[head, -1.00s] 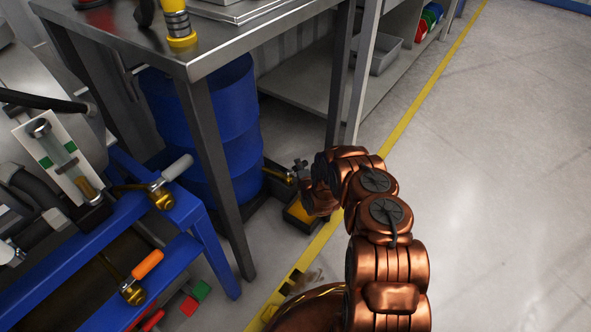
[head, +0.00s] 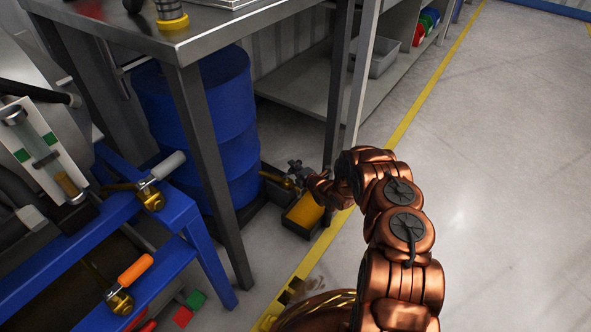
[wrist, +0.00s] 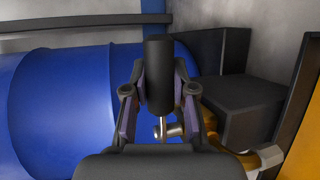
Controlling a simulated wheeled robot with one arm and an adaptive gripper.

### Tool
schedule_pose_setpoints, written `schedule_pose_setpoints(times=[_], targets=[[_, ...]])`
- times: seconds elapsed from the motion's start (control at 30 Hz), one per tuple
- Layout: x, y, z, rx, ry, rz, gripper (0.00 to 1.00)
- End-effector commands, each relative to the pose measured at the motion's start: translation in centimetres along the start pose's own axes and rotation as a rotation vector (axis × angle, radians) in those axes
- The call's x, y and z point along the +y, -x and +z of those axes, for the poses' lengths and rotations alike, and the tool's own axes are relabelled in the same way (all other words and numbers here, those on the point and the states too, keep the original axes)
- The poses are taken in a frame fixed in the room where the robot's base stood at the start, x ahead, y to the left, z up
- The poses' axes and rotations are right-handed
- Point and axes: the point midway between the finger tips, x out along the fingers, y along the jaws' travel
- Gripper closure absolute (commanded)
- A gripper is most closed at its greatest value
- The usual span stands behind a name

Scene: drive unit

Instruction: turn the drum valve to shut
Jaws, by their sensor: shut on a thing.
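In the wrist view the brass fitting (wrist: 262,159) is at the lower right. A black handle grip (wrist: 158,85) stands between the fingers of my gripper (wrist: 160,72), with a metal stem end below it. My gripper is shut on this handle; in the head view it is small (head: 296,168), beside the valve.
The table leg (head: 215,190) stands left of the valve, and another leg (head: 340,90) rises close behind my arm. An orange-yellow block (head: 304,211) in a dark container is below my gripper. A blue frame (head: 205,250) is at left. Open floor is at right.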

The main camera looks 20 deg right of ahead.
Motion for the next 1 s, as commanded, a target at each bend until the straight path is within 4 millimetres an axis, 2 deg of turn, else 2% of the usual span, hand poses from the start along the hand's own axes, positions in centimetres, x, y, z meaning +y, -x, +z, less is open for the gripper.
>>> schedule_pose_setpoints(times=[0.13, 0.17, 0.4, 0.77, 1.0], targets=[[0.1, -0.1, -0.1, 0.002, 0.002, 0.001, 1.0], [0.1, -0.1, -0.1, 0.002, 0.002, 0.001, 0.73], [0.1, -0.1, -0.1, 0.001, 0.002, 0.001, 0.48], [0.0, 0.1, 0.0, 0.0, 0.002, 0.0, 0.48], [0.1, 2.0, 0.1, 0.0, 0.003, -0.002, 0.48]])
